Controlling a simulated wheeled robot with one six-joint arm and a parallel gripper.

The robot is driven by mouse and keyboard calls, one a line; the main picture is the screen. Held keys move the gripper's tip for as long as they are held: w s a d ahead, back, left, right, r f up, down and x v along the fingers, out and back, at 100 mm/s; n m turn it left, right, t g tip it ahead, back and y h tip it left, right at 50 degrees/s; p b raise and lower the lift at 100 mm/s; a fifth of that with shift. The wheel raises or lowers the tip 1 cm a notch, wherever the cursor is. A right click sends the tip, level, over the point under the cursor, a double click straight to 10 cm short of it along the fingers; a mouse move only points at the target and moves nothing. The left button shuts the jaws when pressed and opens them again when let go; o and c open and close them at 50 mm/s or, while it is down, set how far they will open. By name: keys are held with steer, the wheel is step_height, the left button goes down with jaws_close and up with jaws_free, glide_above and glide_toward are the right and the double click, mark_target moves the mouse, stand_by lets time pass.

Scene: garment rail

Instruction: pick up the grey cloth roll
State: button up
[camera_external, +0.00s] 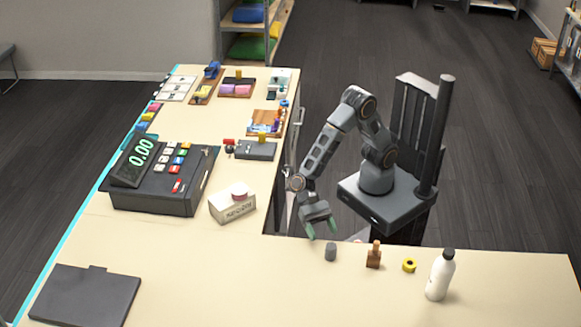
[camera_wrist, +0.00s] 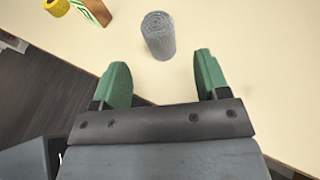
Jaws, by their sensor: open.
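The grey cloth roll (camera_external: 331,252) stands upright on the cream counter near its inner edge in the external view. In the wrist view the cloth roll (camera_wrist: 158,35) shows its spiral top and lies beyond my fingertips, roughly in line with the gap between them. My gripper (camera_external: 321,228) is above the counter edge, just behind and left of the roll. Its green-tipped fingers, also clear in the wrist view (camera_wrist: 162,75), are spread apart and empty. They do not touch the roll.
A brown wooden block (camera_external: 374,255), a yellow tape roll (camera_external: 409,265) and a white bottle (camera_external: 440,275) stand right of the roll. A white box (camera_external: 232,202) and a cash register (camera_external: 160,175) are to the left. The counter (camera_external: 240,280) in front is clear.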

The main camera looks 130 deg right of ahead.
mark_target(331, 250)
steer(key=shift+p+x, duration=0.55)
steer(key=shift+x, duration=3.1)
steer(key=c, duration=1)
